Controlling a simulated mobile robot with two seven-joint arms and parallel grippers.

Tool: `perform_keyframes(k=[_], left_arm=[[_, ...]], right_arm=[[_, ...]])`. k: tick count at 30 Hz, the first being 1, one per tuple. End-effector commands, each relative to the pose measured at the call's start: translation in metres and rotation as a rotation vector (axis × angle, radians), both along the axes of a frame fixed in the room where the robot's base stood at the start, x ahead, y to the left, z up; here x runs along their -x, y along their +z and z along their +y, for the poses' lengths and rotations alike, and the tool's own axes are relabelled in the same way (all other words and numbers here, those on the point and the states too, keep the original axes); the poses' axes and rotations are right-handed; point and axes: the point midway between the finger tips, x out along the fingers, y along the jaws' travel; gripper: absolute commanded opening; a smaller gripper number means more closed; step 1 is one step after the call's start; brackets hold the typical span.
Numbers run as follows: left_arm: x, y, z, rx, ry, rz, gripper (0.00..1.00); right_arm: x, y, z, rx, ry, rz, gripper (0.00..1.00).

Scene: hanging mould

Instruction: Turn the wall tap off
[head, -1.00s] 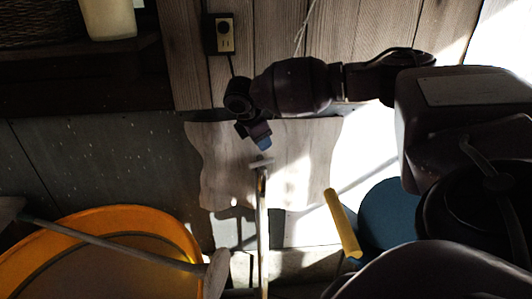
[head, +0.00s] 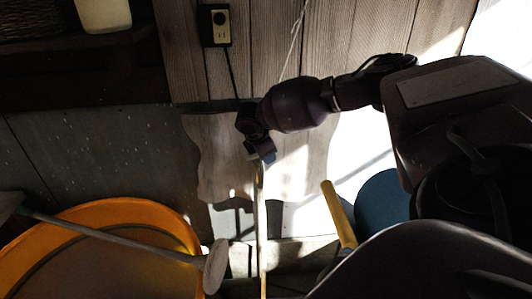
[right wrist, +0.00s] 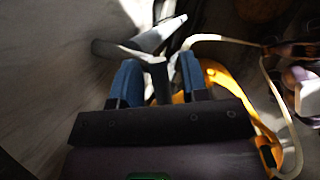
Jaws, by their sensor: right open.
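The wall tap (head: 262,205) shows in the head view as a pale upright pipe in front of the wavy-edged board. My right gripper (head: 262,156) is at its top end and hides its head. In the right wrist view, a grey tap handle (right wrist: 125,52) with spread arms lies just beyond my blue fingertips. A grey stem stands between the two fingers of the right gripper (right wrist: 158,75). The jaws are open, with the fingers on either side of the stem. I cannot tell whether either finger touches it. My left gripper is not in view.
An orange tub (head: 120,212) stands at lower left, with a long-handled tool (head: 110,243) across it. A yellow bar (head: 338,212) and a blue round thing (head: 382,205) are to the right. A socket (head: 215,27) is on the plank wall above.

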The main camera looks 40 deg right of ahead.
Motion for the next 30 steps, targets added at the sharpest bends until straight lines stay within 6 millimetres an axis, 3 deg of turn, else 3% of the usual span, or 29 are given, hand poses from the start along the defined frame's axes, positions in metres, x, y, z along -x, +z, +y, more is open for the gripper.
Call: perform_keyframes(k=[10,18,23,30], left_arm=[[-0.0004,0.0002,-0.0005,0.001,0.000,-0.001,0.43],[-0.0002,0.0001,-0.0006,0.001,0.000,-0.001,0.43],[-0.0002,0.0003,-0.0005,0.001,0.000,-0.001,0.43],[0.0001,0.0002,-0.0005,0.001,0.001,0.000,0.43]], right_arm=[[-0.0002,-0.0027,-0.0009,0.000,0.001,0.000,0.40],[-0.0001,-0.0025,-0.0009,0.000,0.001,0.000,0.00],[0.0002,-0.0028,-0.0006,0.000,-0.016,0.001,0.00],[0.0047,-0.0034,0.0017,-0.002,-0.223,0.001,0.00]])
